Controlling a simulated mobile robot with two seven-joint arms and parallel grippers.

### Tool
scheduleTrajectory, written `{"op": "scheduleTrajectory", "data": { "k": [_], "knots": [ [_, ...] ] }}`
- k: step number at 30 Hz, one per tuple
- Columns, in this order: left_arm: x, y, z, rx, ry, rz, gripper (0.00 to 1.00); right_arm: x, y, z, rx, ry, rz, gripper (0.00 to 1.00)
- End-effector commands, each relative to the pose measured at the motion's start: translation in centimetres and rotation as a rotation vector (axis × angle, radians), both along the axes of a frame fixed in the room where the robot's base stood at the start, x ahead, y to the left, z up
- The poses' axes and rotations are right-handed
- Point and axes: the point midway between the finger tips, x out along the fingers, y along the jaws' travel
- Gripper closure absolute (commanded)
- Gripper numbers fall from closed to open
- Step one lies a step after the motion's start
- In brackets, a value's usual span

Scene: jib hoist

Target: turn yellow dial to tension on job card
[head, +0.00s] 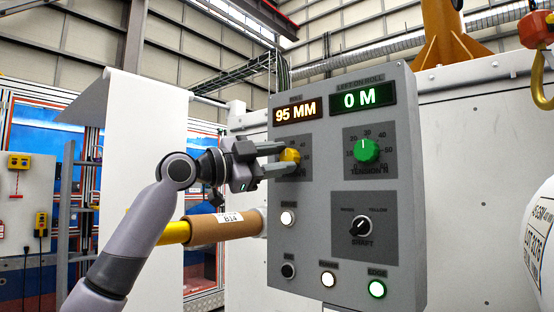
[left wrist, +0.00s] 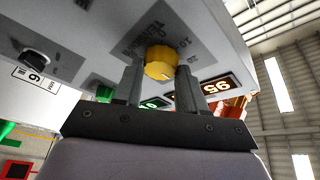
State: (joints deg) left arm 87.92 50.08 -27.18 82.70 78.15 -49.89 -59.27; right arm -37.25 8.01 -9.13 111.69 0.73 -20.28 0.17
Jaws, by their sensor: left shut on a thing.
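The yellow dial (head: 291,156) is on the grey control panel (head: 326,235), under a display reading 95 MM. My left gripper (head: 280,158) reaches in from the left with its fingers on either side of the dial, shut on it. The left wrist view shows the yellow dial (left wrist: 161,62) between the two fingertips (left wrist: 158,84), with a small mark on its face. Fingers hide part of its scale. A green dial (head: 367,151) marked TENSION N is to its right, under a display reading 0 M. I cannot make out a job card. My right gripper is out of view.
A brown tube (head: 222,229) labelled B14 lies under my left arm. A yellow hook (head: 540,80) hangs at the right.

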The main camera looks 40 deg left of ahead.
Motion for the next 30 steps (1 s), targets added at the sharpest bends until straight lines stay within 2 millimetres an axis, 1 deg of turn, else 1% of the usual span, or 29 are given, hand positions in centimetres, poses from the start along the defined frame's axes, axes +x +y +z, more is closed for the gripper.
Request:
{"op": "scheduleTrajectory", "data": {
  "k": [10,11,12,13,20,23,26,30],
  "knots": [
    [0.1,0.0,-0.1,0.004,0.004,0.001,0.90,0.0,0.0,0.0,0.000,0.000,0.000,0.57],
    [0.1,0.0,-0.2,0.003,0.004,0.001,0.50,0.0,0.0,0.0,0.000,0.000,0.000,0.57],
    [0.1,0.0,-0.2,0.003,0.004,0.001,0.37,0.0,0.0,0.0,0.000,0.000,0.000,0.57],
    [0.1,0.0,-0.1,0.003,0.004,0.001,0.34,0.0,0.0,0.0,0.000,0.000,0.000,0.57],
    [0.0,0.0,-0.1,0.002,0.002,0.001,0.34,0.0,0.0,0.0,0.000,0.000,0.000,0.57],
    [-0.3,0.2,-0.2,0.002,0.001,0.001,0.34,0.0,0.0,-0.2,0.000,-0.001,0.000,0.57],
    [-1.3,0.7,-0.6,0.002,0.000,0.002,0.34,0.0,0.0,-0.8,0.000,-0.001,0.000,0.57],
    [-3.5,1.8,-1.1,0.003,0.000,0.004,0.34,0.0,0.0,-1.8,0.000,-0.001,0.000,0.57]
  ]
}}
